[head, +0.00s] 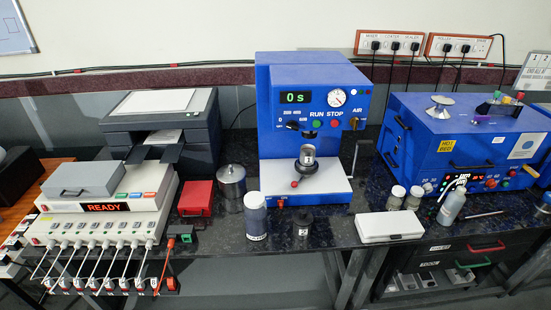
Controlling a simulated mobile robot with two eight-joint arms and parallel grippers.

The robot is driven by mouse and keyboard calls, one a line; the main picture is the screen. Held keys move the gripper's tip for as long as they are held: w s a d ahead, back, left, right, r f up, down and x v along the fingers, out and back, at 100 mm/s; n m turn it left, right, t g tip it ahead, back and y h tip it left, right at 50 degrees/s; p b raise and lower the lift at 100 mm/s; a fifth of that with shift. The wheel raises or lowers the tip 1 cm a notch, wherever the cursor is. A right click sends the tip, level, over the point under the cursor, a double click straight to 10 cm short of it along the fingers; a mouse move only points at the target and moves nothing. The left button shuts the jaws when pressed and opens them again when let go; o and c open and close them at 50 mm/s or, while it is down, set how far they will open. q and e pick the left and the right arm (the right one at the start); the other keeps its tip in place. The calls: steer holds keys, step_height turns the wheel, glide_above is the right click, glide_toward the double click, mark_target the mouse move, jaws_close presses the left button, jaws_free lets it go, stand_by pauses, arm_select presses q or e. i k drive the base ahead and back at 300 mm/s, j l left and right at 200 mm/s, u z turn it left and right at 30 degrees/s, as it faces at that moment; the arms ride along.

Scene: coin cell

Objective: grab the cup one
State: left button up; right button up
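No thing here is plainly marked as the cup, so I cannot tell which one the task means. A small clear and metal cup-shaped piece (307,154) sits on the platform of the blue press (315,90), under its ram. A shiny metal pot with a knobbed lid (231,188) stands on the dark bench, left of the press. Neither of my grippers is in view.
The dark bench (345,235) has some free room at its front middle. A white case (390,227), two jars (404,197) and a squeeze bottle (451,206) stand right. A blue oven-like machine (465,140) is behind them. A red box (196,198) and a cabled tester (105,215) are left.

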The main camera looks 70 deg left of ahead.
mark_target(308, 150)
steer(key=u, duration=2.3)
